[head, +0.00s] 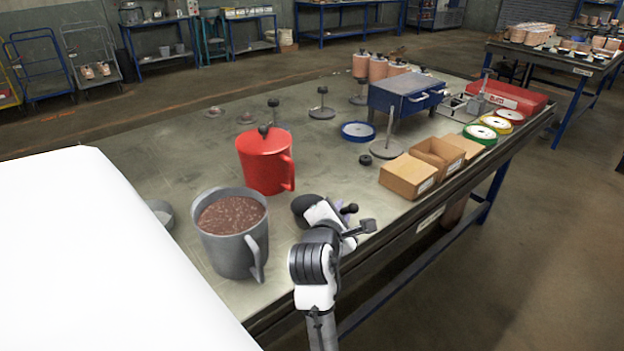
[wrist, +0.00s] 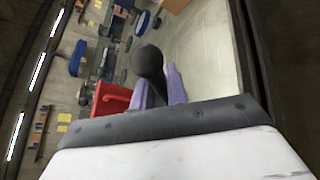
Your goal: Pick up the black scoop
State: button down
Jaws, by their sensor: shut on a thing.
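The fingers are shut on the scoop, one on each side. The wrist hides part of the scoop in the head view. I cannot tell exactly how far it is above the table.
A grey mug (head: 233,250) of brown granules stands left of my gripper, with a red lidded mug (head: 264,163) behind it. Cardboard boxes (head: 407,177), a blue disc (head: 358,131) and a blue box (head: 400,97) stand farther back.

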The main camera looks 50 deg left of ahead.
jog(key=shift+r, duration=0.1)
notch_tip(320, 180, up, 20)
jog(key=shift+b, duration=0.4)
dwell(0.4)
jog(key=c, duration=1.9)
grip_release()
jog(key=shift+c, duration=0.2)
grip_shut()
